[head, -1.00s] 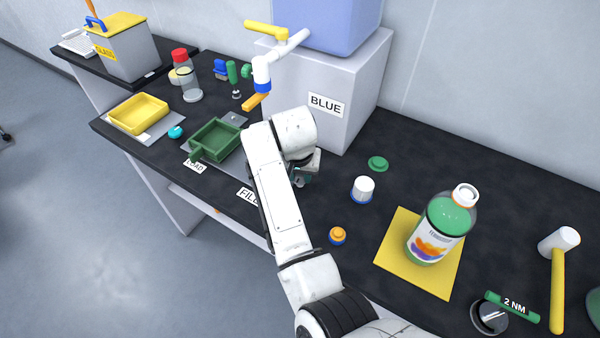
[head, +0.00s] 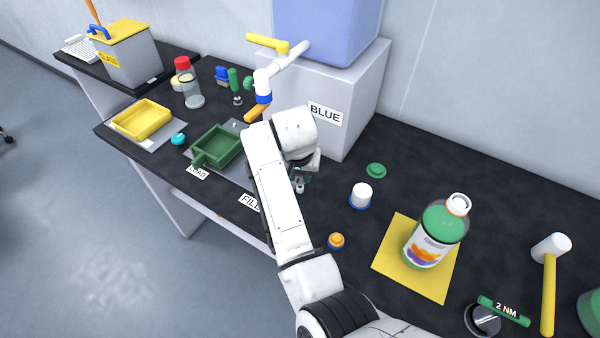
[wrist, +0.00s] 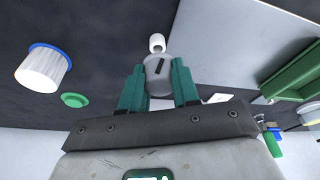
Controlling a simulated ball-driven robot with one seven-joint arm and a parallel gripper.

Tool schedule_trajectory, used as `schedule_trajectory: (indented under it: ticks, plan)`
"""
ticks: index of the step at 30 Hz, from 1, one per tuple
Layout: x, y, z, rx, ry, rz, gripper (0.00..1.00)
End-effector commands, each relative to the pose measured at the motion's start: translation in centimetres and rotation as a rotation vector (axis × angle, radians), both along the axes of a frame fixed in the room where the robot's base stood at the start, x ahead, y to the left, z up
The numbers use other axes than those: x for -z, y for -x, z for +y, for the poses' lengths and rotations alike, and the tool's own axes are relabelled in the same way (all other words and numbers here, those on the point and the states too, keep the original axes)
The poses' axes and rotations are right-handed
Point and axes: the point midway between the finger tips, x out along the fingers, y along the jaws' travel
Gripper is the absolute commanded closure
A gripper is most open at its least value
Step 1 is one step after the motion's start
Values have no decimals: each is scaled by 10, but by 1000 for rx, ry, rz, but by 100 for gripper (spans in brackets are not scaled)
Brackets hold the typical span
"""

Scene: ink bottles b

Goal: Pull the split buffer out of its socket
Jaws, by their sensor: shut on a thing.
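My gripper (wrist: 158,88) shows from behind in the wrist view, its two green fingers closed on a grey rounded piece with a dark slot, which I take to be the split buffer (wrist: 156,70). A small white cylinder (wrist: 157,43) shows just beyond it; I cannot tell whether they are joined. In the head view my gripper (head: 302,176) is partly hidden by my arm, with a small pale metal piece (head: 299,187) just below it. The socket cannot be made out, and I cannot tell whether the buffer is still seated.
A white-capped, blue-rimmed jar (head: 361,195), a green disc (head: 376,170) and an orange knob (head: 336,241) are to the right of my arm. A green bottle (head: 436,236) stands on a yellow mat (head: 390,255). The white BLUE block (head: 350,100) stands behind my gripper; a green tray (head: 217,148) is left.

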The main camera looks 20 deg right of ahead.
Motion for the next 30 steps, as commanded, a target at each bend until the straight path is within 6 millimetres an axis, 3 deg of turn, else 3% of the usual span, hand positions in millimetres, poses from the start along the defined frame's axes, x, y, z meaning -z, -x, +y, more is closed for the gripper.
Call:
schedule_trajectory:
  ticks: [10, 24, 30]
  plan:
    - [-3, 0, 0, 0, 0, 0, 100]
    - [-36, 0, 0, 0, 0, 0, 100]
    - [-40, 0, 0, -1, 0, 0, 100]
